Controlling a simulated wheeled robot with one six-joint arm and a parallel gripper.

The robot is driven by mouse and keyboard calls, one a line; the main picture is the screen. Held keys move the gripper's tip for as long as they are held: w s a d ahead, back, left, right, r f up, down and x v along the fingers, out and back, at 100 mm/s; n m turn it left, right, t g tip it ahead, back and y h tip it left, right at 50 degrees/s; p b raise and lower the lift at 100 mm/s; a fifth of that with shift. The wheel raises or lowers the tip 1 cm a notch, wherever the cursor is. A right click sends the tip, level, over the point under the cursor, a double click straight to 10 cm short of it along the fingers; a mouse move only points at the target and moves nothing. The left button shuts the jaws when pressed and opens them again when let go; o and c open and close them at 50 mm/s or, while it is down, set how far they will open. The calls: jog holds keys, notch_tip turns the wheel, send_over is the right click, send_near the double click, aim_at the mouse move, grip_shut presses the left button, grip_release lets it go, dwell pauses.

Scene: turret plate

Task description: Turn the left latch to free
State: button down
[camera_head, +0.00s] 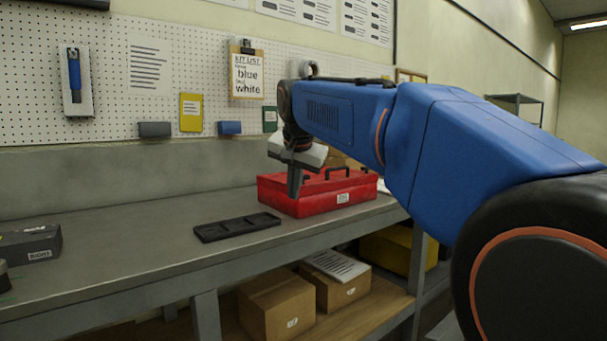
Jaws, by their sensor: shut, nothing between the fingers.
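My gripper (295,186) points down at the front left side of a red box (318,205). It is shut and holds nothing. Its fingertips overlap the box in the picture; I cannot tell whether they touch it. The red box stands on the workbench, with black handle-like parts on top and a small white label on its front. I cannot make out a left latch in this view. A dark grey block (32,243) with a label reading "RIGHT" stands at the far left of the bench.
A black tray (237,227) lies flat on the grey bench (125,245), left of the red box. The bench between tray and dark block is clear. A pegboard (120,85) with a clipboard (246,72) stands behind. Cardboard boxes (276,305) sit on the shelf below.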

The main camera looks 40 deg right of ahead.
jog(key=w+d+r+m+h, duration=0.1)
jog(key=w+d+r+m, duration=0.4)
jog(key=d+r, duration=0.45)
jog(key=x, duration=0.4)
jog(key=w+x, duration=0.1)
jog(key=x, duration=0.3)
jog(key=r+x, duration=0.1)
jog(key=x, duration=0.3)
jog(key=shift+w+a, duration=0.1)
jog(key=shift+w, duration=0.95)
jog(key=shift+w+a+m+g+h, duration=0.3)
jog(key=shift+m+g+h, duration=0.2)
jog(key=shift+m+h, duration=0.25)
jog(key=m, duration=0.1)
jog(key=m+g, duration=0.1)
jog(key=shift+w+a+m+h, duration=0.35)
jog(key=shift+w, duration=0.05)
jog(key=shift+w+m+g+h, duration=0.5)
jog(key=shift+w+m+g, duration=1)
jog(key=shift+w+m, duration=0.8)
